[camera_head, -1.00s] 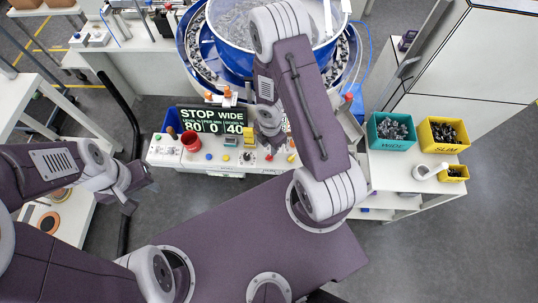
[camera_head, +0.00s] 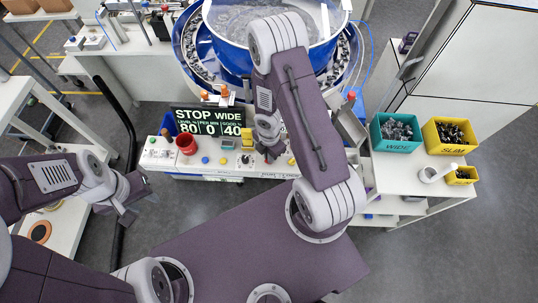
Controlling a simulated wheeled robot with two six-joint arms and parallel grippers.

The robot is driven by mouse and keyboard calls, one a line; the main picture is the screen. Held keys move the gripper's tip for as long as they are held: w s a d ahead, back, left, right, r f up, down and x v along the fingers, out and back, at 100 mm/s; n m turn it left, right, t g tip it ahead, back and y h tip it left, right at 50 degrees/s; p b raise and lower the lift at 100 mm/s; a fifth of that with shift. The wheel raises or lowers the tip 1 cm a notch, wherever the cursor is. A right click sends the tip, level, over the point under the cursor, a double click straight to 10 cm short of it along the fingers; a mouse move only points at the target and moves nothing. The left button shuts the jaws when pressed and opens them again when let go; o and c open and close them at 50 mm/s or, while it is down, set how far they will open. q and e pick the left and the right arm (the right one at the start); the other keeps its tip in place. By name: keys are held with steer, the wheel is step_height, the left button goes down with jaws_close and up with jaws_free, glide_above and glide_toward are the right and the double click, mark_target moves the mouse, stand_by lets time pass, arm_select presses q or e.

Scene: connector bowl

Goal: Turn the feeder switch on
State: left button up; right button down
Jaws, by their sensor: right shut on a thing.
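The white control panel (camera_head: 160,155) stands at the front of the feeder, with buttons, a black knob (camera_head: 246,159) and small levers along its front. The display (camera_head: 205,121) above it reads STOP WIDE, with 80, 0 and 40. The big blue-rimmed bowl feeder (camera_head: 240,62) is behind. My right gripper (camera_head: 270,155) is down at the panel, shut on a small control right of the black knob. Its fingers hide that control, taken as the feeder switch; its position cannot be told. My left gripper (camera_head: 143,196) is open and empty over the floor, left of and below the panel.
A red cup (camera_head: 186,144) and a yellow block (camera_head: 247,138) stand on the panel. A teal WIDE bin (camera_head: 396,133) and a yellow SLIM bin (camera_head: 449,136) of dark parts stand at right. My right forearm covers part of the panel.

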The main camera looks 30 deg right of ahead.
steer(key=m, duration=0.4)
steer(key=shift+m, duration=0.4)
steer(key=m, duration=0.8)
steer(key=shift+m, duration=0.4)
steer(key=shift+s+m, duration=0.15)
steer(key=shift+m, duration=1.85)
steer(key=shift+f+m, duration=0.1)
steer(key=shift+m, duration=0.2)
steer(key=c, duration=1.5)
jaws_free()
steer(key=shift+d, duration=0.1)
